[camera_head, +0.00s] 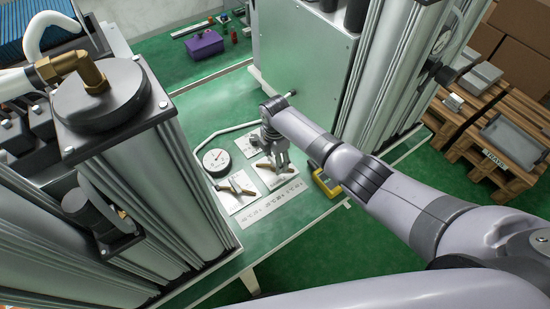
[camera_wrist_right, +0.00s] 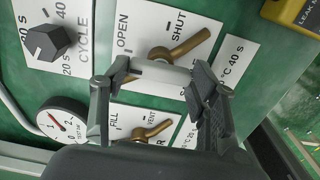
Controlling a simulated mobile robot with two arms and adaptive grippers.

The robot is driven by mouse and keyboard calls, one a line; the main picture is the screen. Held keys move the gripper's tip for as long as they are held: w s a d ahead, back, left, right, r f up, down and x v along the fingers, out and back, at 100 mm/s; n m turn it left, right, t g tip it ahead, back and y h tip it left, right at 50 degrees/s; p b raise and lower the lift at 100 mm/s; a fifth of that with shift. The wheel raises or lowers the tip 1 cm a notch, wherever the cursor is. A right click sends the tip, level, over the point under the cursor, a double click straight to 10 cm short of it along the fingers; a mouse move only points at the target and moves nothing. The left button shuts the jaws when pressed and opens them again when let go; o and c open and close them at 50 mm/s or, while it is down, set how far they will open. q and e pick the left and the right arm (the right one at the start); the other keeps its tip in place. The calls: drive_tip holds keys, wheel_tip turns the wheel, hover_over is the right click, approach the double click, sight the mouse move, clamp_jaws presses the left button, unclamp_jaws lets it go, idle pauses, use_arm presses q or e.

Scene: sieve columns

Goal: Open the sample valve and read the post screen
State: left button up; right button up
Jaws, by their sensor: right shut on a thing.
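A white plate marked OPEN and SHUT (camera_wrist_right: 140,30) carries a brass valve lever (camera_wrist_right: 192,44), whose free end lies nearer the SHUT word. A second plate marked FILL and VENT (camera_wrist_right: 114,121) has a similar brass lever (camera_wrist_right: 148,132). My right gripper (camera_head: 274,162) is low over the panel at these plates. In the right wrist view its fingers (camera_wrist_right: 160,88) close on a pale cylinder (camera_wrist_right: 162,75). The cylinder lies over the hub end of the OPEN/SHUT lever; I cannot tell whether it is joined to it. My left gripper is out of view.
A round gauge (camera_head: 216,161) lies left of the plates. A black CYCLE knob (camera_wrist_right: 48,42) is beside the OPEN/SHUT plate. A yellow device (camera_head: 326,182) sits at the panel's right edge. Tall metal columns (camera_head: 200,200) stand left and right. A purple box (camera_head: 205,44) is farther back.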

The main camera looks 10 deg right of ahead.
idle(0.3)
drive_tip(key=o, duration=1.2)
drive_tip(key=shift+c, duration=0.2)
wheel_tip(320, 180, up, 12)
